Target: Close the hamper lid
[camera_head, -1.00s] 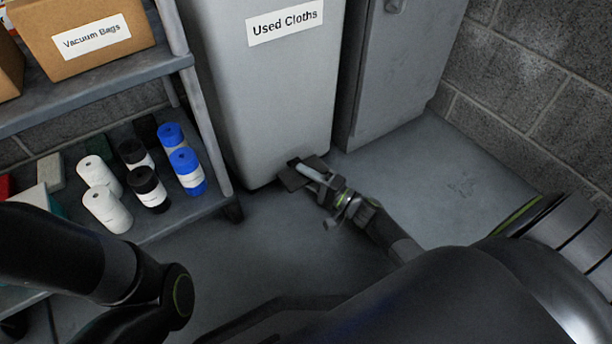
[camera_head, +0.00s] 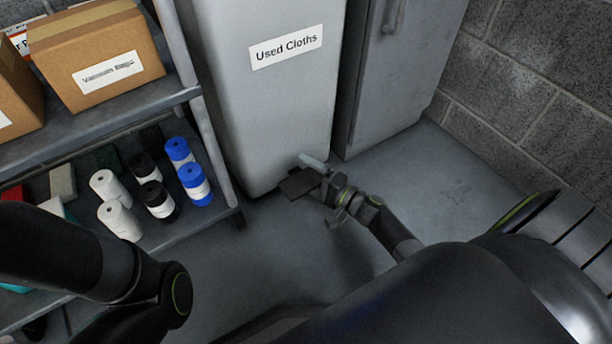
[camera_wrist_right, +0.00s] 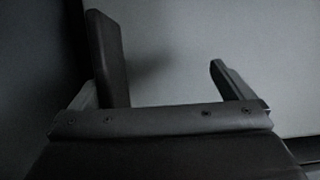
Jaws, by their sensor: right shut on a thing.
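The tall grey hamper (camera_head: 265,115) stands at the top middle of the head view, with a "Used Cloths" label (camera_head: 286,47) on its front. Its top and lid are out of view. My right gripper (camera_head: 302,173) is low, close to the hamper's lower front right corner. In the wrist view its two fingers (camera_wrist_right: 157,45) stand apart before a plain grey surface. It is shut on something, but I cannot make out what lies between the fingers. Whether it touches the hamper is unclear. My left arm shows at lower left; its gripper is not in view.
A shelf rack (camera_head: 120,118) stands left of the hamper, with a "Vacuum Bags" box (camera_head: 95,52) and several blue, black and white rolls. A grey cabinet (camera_head: 405,75) stands to the right, before a block wall (camera_head: 535,95). Floor (camera_head: 450,180) is clear at right.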

